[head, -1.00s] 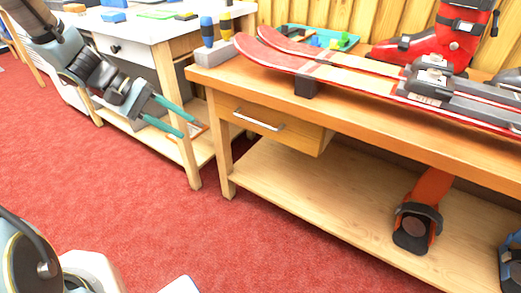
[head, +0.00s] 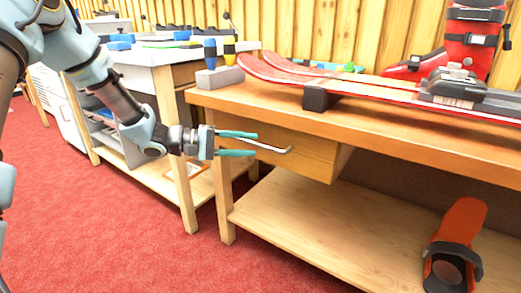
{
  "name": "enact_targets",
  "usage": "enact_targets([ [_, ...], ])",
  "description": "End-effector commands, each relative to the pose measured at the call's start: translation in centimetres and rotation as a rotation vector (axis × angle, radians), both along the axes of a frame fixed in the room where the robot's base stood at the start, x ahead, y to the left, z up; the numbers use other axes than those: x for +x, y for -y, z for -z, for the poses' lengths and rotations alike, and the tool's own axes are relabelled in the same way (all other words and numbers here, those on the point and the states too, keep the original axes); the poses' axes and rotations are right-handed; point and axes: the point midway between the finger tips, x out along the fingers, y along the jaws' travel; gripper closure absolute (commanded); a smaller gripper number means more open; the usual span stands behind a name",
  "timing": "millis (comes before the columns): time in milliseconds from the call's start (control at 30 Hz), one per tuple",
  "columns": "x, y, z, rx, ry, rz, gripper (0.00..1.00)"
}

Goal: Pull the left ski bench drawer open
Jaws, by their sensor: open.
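The left ski bench drawer (head: 312,158) is a wooden drawer under the left end of the ski bench top (head: 290,110). Its front looks flush under the bench, and I see no clear gap. A metal bar handle (head: 272,147) runs across its front. My gripper (head: 256,144) is open, with two teal fingers pointing right. In the picture the fingers lie at the left end of the handle, one above and one below it. I cannot tell whether they touch it. The handle's left end is partly hidden by the fingers.
Red-tipped skis (head: 330,85) rest on a black support on the bench top. A grey holder (head: 219,77) with screwdrivers stands at its left corner. A white-topped bench (head: 150,55) stands left. Red carpet is free in front.

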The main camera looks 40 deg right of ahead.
Motion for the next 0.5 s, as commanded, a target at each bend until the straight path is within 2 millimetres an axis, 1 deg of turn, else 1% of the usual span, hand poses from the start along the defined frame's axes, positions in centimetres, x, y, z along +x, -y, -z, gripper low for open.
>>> enact_targets([
  [33, -0.6, 0.8, 0.3, -0.001, 0.0, 0.004, 0.55],
  [100, -1.1, 1.6, 0.5, 0.0, -0.001, 0.003, 0.55],
  [200, -1.7, 2.6, 0.6, 0.001, 0.0, 0.002, 0.55],
  [333, -2.0, 3.3, 0.6, 0.0, 0.0, 0.001, 0.55],
  [500, -2.1, 3.5, 0.6, 0.001, 0.0, 0.001, 0.55],
])
